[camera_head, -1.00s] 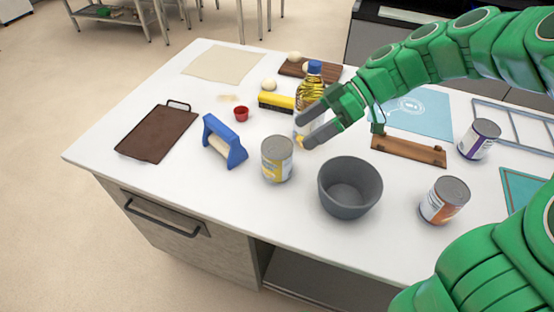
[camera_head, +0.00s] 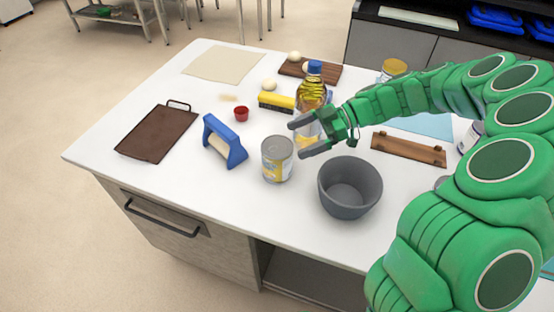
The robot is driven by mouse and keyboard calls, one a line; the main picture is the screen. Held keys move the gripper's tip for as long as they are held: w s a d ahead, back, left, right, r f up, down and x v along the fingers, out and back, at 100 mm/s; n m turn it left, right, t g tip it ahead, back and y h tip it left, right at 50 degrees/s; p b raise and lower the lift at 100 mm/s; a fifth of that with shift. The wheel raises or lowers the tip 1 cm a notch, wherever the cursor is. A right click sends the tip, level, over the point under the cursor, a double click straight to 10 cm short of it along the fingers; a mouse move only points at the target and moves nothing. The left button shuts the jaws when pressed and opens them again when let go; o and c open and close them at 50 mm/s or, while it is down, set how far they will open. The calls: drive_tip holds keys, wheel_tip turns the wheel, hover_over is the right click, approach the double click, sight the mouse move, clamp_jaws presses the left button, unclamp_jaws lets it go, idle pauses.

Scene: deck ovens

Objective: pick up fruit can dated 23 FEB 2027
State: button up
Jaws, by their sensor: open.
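A can with a yellow and pale label (camera_head: 277,160) stands upright on the white table, left of the grey bowl. Its date is too small to read. A second can (camera_head: 469,136) shows only in part at the right, behind my arm. Another can, at the lower right, is almost wholly hidden by my arm. My gripper (camera_head: 296,140) is open and empty, with its fingers pointing left, just above and to the right of the yellow-labelled can. It does not visibly hold anything.
A grey bowl (camera_head: 350,188) stands right of the yellow-labelled can. A blue-handled tool (camera_head: 226,143) stands at its left. An oil bottle (camera_head: 312,92) is behind my gripper. A wooden piece (camera_head: 408,149) lies at the right. The table's front left is clear.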

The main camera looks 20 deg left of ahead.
sight(277, 155)
drive_tip(key=shift+s+a+f, duration=0.65)
drive_tip(key=shift+a+f, duration=0.25)
drive_tip(key=shift+a, duration=0.1)
drive_tip(key=shift+s+a+f, duration=0.7)
drive_tip(key=shift+a+f, duration=0.25)
drive_tip(key=shift+s+a+f, duration=0.65)
drive_tip(key=shift+a+f, duration=0.25)
drive_tip(key=shift+a, duration=0.1)
drive_tip(key=shift+c, duration=0.2)
